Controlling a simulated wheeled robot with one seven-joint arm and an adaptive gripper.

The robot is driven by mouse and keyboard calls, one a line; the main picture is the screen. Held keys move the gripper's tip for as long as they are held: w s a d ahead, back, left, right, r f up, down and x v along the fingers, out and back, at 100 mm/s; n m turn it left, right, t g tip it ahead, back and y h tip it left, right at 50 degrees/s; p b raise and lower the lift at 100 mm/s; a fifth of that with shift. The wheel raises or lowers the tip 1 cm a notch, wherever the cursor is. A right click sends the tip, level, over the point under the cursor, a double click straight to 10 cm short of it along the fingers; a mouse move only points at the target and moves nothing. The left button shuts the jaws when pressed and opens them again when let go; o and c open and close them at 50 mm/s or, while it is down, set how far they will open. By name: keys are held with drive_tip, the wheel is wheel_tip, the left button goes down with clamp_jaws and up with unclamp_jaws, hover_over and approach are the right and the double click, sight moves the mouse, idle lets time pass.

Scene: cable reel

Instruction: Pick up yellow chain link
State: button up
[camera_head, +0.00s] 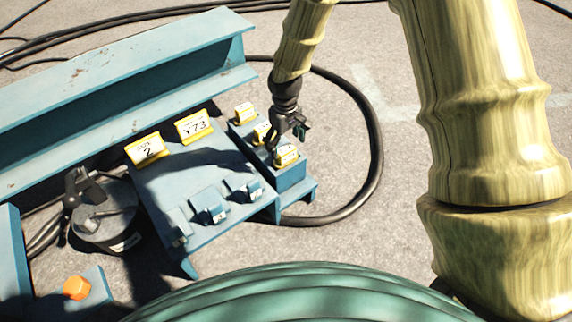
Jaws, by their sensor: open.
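I cannot make out a clear chain link shape. Several small yellow pieces sit in a row on the blue stepped block at the right end of the blue frame: a near yellow piece (287,157), a middle yellow piece (261,131) and a far yellow piece (243,112). The near and middle pieces are partly hidden by my gripper. My dark gripper (287,139) points down just above the near piece, with its fingers apart. I cannot tell whether it touches the piece.
Small blue brackets (210,205) stand nearer. A black cable (375,150) curves around the right side. A dark round reel-like part (105,215) and an orange knob (76,288) are left.

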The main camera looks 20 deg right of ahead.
sight(286, 149)
drive_tip(key=shift+w+f+b, duration=0.1)
drive_tip(key=shift+f+b, duration=1.5)
drive_tip(key=shift+f, duration=0.75)
drive_tip(key=c, duration=1.2)
